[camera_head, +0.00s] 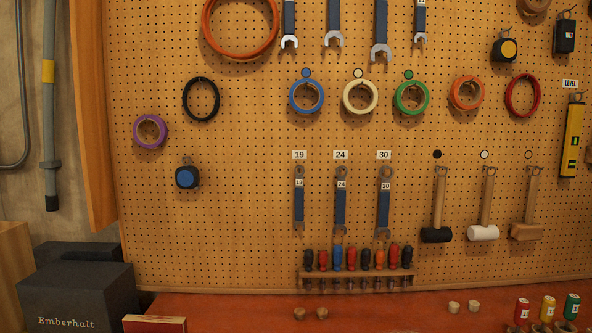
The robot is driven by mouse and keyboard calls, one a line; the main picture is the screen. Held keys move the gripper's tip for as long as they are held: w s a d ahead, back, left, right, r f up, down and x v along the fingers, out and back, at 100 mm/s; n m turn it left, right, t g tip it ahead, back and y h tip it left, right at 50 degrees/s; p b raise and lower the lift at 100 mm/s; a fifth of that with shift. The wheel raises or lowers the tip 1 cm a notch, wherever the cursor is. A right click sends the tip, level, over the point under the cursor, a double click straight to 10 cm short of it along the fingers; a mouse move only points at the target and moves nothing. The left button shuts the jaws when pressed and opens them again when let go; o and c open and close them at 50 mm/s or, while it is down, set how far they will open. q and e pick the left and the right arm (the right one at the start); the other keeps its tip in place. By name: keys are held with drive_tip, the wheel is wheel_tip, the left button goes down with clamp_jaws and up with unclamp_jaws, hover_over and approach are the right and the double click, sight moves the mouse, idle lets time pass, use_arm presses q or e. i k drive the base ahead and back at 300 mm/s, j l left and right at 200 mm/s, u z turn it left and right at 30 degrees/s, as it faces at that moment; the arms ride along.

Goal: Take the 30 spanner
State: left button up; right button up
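The 30 spanner (384,202) hangs upright on the pegboard under a white label (384,155) that reads 30. It has a blue handle with grey ends and a small 30 tag near its top. The 24 spanner (341,200) and the 19 spanner (299,200) hang to its left under their own labels. Neither of my grippers shows in the head view.
A rack of screwdrivers (355,273) sits just below the spanners. Mallets (436,235) hang to the right, and tape rolls (360,97) hang above. The red bench top (380,315) below holds small wooden knobs (322,313) and coloured spools (522,310).

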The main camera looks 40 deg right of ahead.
sight(385, 194)
drive_tip(key=k+l+z, duration=0.15)
drive_tip(key=z, duration=1.7)
